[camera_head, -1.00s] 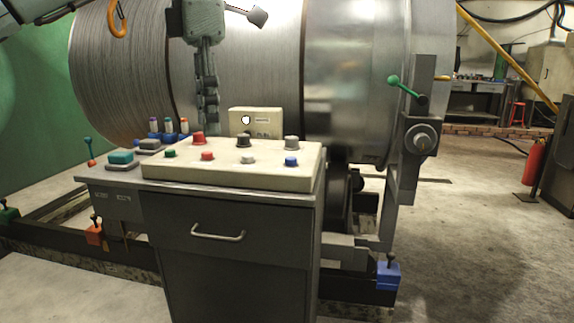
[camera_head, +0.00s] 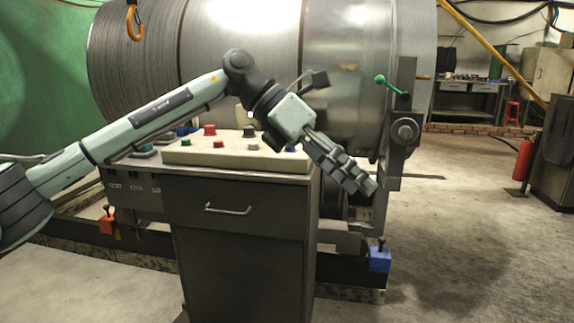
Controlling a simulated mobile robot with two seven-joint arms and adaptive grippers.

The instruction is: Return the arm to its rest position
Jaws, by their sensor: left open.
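My left arm (camera_head: 150,120) comes in from the left edge and stretches across in front of the control cabinet. Its gripper (camera_head: 368,188) hangs at the right end of the arm, pointing down and right, past the cabinet's right side. The gripper is open and nothing shows in it. It appears in front of the big metal drum's lower right part, apart from the cabinet top as far as I can see. My right gripper is not in view.
The grey cabinet (camera_head: 245,240) carries a cream button panel (camera_head: 232,158) with coloured buttons, partly hidden by my arm. Behind stands the large drum (camera_head: 345,60). A green-knobbed lever (camera_head: 390,84) is right of the gripper. Open floor (camera_head: 460,240) lies at right.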

